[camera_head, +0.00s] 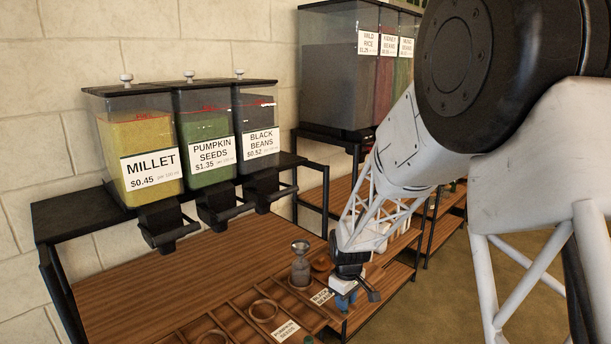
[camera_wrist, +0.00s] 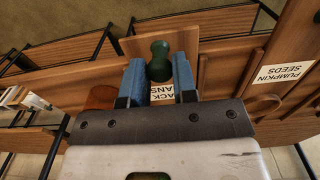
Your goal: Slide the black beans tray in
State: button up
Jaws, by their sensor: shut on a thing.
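The black beans tray is a wooden tray with a white label (camera_head: 322,297) at the right end of a row of trays on the wooden counter. In the wrist view its front board (camera_wrist: 133,47) stands out past the neighbouring pumpkin seeds tray. A dark green knob (camera_wrist: 160,58) is on its front. My gripper (camera_head: 345,299) has its two blue fingers on either side of this knob and is shut on it. The fingers also show in the wrist view (camera_wrist: 160,80). In the head view my gripper hides the knob and part of the tray.
The pumpkin seeds tray, with its label (camera_head: 285,330), lies left of the black beans tray. A metal-topped jar (camera_head: 300,265) and a brown round bowl (camera_head: 322,263) stand behind. Millet, pumpkin seeds and black beans dispensers (camera_head: 258,145) stand on a black shelf above. Open floor (camera_head: 500,262) lies at right.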

aim_at(299, 243)
jog(key=shift+w+a, duration=6.6)
jog(key=o, duration=0.8)
jog(key=shift+r, duration=0.15)
jog(key=shift+r, duration=3.35)
